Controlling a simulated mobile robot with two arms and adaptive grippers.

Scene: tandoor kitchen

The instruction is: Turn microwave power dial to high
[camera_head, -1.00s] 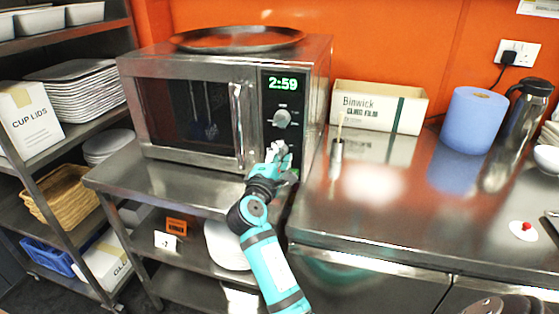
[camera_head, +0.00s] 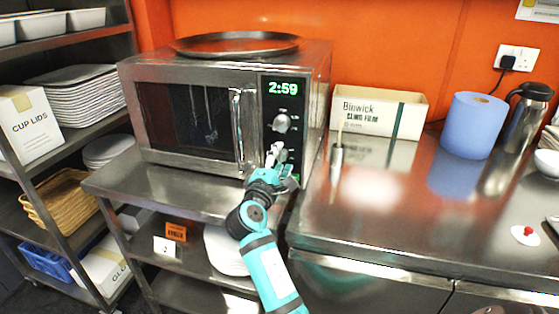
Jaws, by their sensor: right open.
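The microwave (camera_head: 190,115) is a steel box with a dark glass door, which is shut. Its black control panel shows 2:59 in green. The round grey power dial (camera_head: 282,123) sits on this panel below the display, with small markings around it too fine to read. My right gripper (camera_head: 275,153) is open and empty in front of the panel, just below the dial. Its fingers point up toward the dial; I cannot make out any contact. It covers the lower part of the panel. My left gripper is not in view.
The vertical door handle (camera_head: 237,128) stands close left of my gripper. A round tray (camera_head: 238,40) lies on the microwave. On the steel counter to the right are a cling film box (camera_head: 380,108), a blue paper roll (camera_head: 473,124) and a flask (camera_head: 526,115).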

